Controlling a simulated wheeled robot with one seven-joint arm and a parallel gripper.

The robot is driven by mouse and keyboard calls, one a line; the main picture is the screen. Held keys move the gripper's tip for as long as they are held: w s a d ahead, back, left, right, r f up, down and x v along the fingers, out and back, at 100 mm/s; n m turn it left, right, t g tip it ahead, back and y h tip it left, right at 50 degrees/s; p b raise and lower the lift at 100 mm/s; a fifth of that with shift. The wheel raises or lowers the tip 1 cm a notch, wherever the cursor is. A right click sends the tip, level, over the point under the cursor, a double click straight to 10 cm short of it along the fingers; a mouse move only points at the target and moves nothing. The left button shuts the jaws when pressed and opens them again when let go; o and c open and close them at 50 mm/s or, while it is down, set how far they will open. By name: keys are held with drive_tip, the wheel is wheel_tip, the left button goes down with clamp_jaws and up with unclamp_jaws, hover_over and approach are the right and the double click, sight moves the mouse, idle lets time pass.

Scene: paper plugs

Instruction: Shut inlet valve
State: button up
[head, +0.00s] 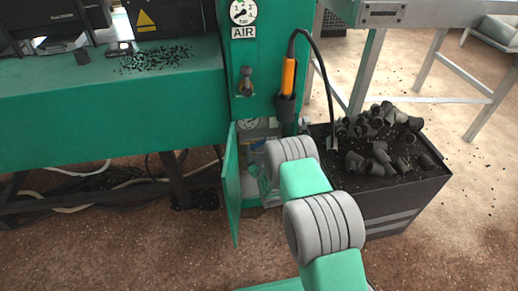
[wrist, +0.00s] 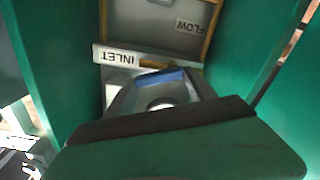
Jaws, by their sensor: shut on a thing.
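In the wrist view, an INLET label (wrist: 120,58) is upside down on a pale strip inside a green cabinet. Just below it, a blue part (wrist: 163,77), which looks like the inlet valve's handle, lies at the tips of my gripper (wrist: 160,88). My gripper is shut on this blue part. The valve's body and most of the handle are hidden behind the gripper. In the head view my gripper is inside the cabinet opening, largely hidden by my own arm. The cabinet's green door (head: 231,185) stands open on the left.
Green walls stand close on both sides. A dark bin (head: 400,205) of black fittings stands at right.

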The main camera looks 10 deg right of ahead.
drive_tip(key=n, duration=0.4)
drive_tip(key=a+n, duration=0.1)
drive_tip(key=n, duration=0.3)
drive_tip(key=a+r+n, duration=0.1)
drive_tip(key=n, duration=0.4)
drive_tip(key=shift+w+a+b, duration=0.1)
drive_tip(key=shift+a+b, duration=0.15)
drive_tip(key=shift+b, duration=0.05)
idle(0.3)
drive_tip(key=o, duration=1.4)
drive_tip(key=shift+f, duration=0.1)
